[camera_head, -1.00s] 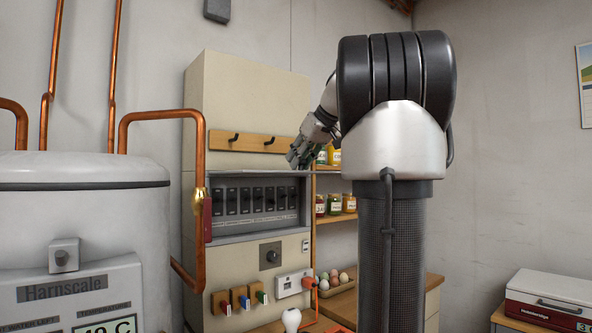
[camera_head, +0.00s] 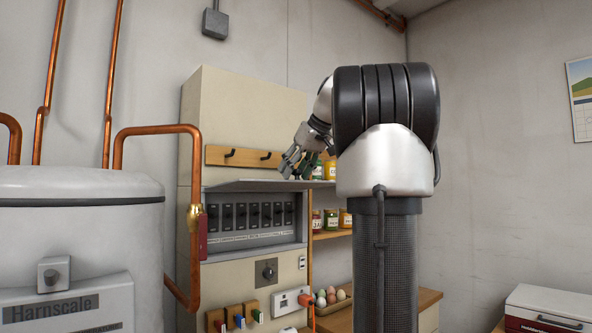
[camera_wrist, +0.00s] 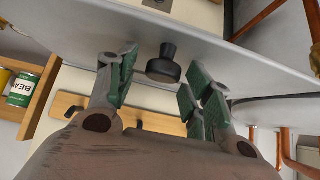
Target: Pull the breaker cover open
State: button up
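The breaker cover (camera_head: 260,185) is a grey flap on the cream cabinet. It stands out nearly level, swung up above a row of dark breakers (camera_head: 250,215), which show uncovered. In the wrist view the cover (camera_wrist: 245,65) is a grey panel with a dark round knob (camera_wrist: 164,68). My gripper (camera_head: 297,167) is at the cover's right part. In the wrist view the green-padded fingers of my gripper (camera_wrist: 165,80) are spread on either side of the knob, with visible gaps. I cannot tell whether any finger touches the cover.
A wooden hook rail (camera_head: 243,157) is on the cabinet just above the cover. A white boiler (camera_head: 80,240) and copper pipes (camera_head: 195,240) stand close at left. Shelves with jars (camera_head: 330,220) are at right.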

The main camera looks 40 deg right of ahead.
jog(key=v, duration=1.2)
dwell(0.3)
